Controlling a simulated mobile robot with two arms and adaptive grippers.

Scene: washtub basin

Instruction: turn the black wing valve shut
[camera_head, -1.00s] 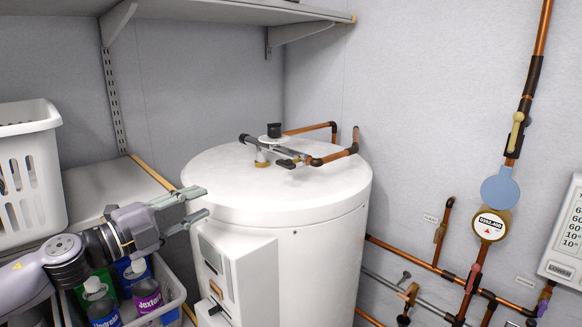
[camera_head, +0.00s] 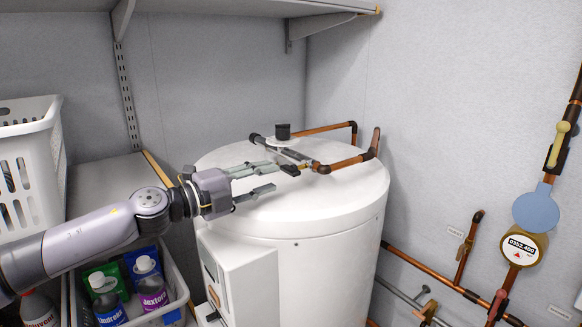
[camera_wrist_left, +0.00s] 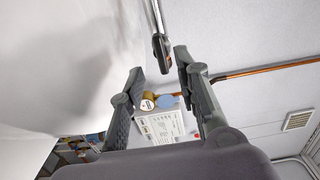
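The black wing valve (camera_head: 290,170) sits on the pipework on top of the white water heater (camera_head: 315,255). In the head view it is small and partly hidden by my upper finger. My left gripper (camera_head: 272,180) reaches in from the left over the heater top, fingers spread, its upper fingertip close to the valve. In the left wrist view a dark valve part (camera_wrist_left: 161,48) on a grey pipe lies just ahead of the open fingertips (camera_wrist_left: 158,66), nearer the right finger. I cannot tell whether they touch. My right gripper is not in view.
A black knob (camera_head: 283,131) and copper pipes (camera_head: 350,161) stand close behind the valve. A shelf (camera_head: 230,8) hangs above. A white basket (camera_head: 28,175) and a crate of bottles (camera_head: 178,292) are at left. A round meter (camera_head: 520,248) is on the right wall.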

